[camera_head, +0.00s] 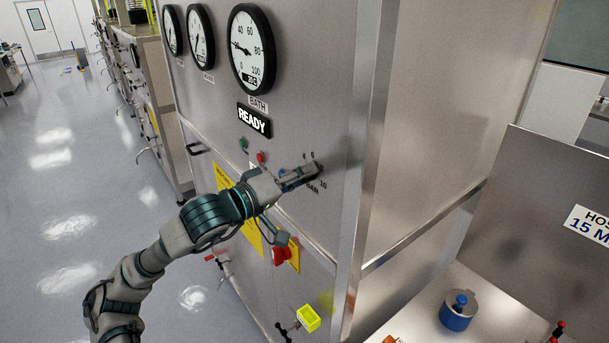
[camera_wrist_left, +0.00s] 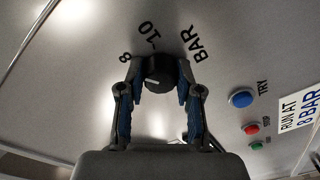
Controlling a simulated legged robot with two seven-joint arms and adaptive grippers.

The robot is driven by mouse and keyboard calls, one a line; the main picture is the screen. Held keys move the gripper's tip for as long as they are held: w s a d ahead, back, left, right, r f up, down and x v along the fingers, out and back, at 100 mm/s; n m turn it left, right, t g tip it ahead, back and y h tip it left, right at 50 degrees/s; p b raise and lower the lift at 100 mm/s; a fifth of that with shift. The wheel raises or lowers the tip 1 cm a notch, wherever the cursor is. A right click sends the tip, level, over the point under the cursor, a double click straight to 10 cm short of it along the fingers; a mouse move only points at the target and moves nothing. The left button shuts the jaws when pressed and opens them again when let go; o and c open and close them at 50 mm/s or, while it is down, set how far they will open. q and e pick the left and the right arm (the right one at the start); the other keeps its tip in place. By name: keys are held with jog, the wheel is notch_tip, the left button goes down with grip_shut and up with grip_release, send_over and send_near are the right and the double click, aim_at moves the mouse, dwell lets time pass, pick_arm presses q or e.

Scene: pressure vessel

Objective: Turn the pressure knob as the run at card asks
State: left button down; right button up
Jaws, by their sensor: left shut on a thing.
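The pressure knob (camera_wrist_left: 158,75) is black and round with a short white mark, on the steel panel in the left wrist view. Numbers 8 and 10 and the word BAR are printed around it. The mark lies toward the knob's lower left; its exact reading is unclear. My left gripper (camera_head: 308,173) is at the panel, its fingers on both sides of the knob and shut on it; it hides the knob in the head view. The run at card (camera_wrist_left: 301,111) reads RUN AT 8 BAR. My right gripper is not in view.
A blue TRY button (camera_wrist_left: 241,98), a red button (camera_wrist_left: 251,129) and a green button (camera_wrist_left: 257,146) sit beside the knob. A READY sign (camera_head: 254,120) is under the BATH gauge (camera_head: 251,48). A red emergency-style knob (camera_head: 281,256) is below my arm.

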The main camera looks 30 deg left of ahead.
pick_arm(q)
jog(key=c, duration=1.1)
grip_release()
jog(key=shift+d+f, duration=0.2)
jog(key=shift+f, duration=0.3)
jog(key=o, duration=0.3)
jog(key=shift+s+a+r, duration=0.1)
jog(key=shift+s, duration=0.05)
jog(key=v, duration=1.2)
jog(key=shift+s+a+r, duration=0.15)
jog(key=shift+s+a, duration=0.05)
jog(key=shift+a, duration=0.2)
